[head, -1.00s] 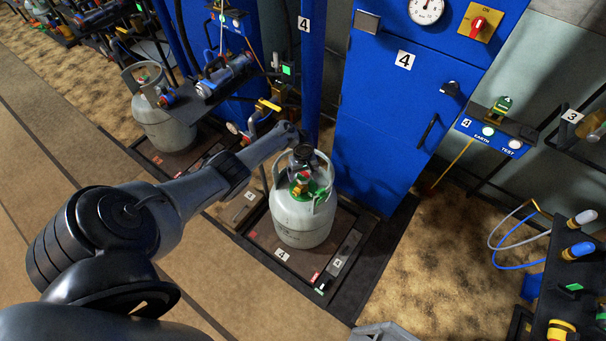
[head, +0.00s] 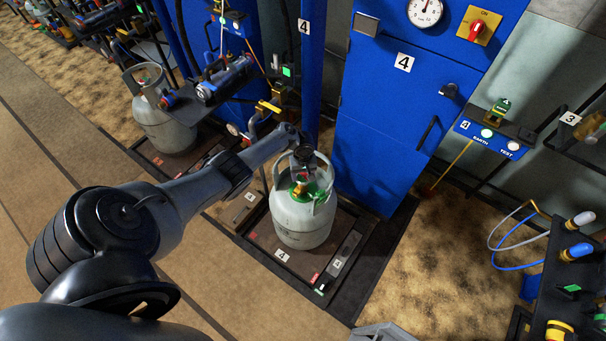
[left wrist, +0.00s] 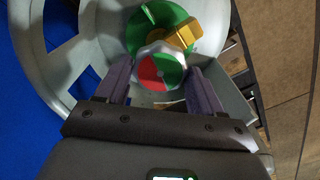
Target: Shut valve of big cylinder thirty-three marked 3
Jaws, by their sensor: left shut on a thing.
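A big grey cylinder (head: 300,222) stands upright on a dark scale (head: 258,232) whose plates read 4; no 3 shows on it. In the left wrist view its round valve knob (left wrist: 158,72), red and green with a pale rim, sits in front of a green collar (left wrist: 165,28) and a brass outlet (left wrist: 180,38). My left gripper (left wrist: 163,82) is shut on the knob, one finger on each side of it. In the head view this gripper (head: 303,165) is above the cylinder, inside its handle collar, and partly hides the valve. My right gripper is not in view.
A blue cabinet (head: 390,120) marked 4 with a gauge and red switch stands just behind the cylinder. Another grey cylinder (head: 162,122) stands at the left. A plate marked 3 (head: 571,117) is on a rack at the right edge. The floor in front is open.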

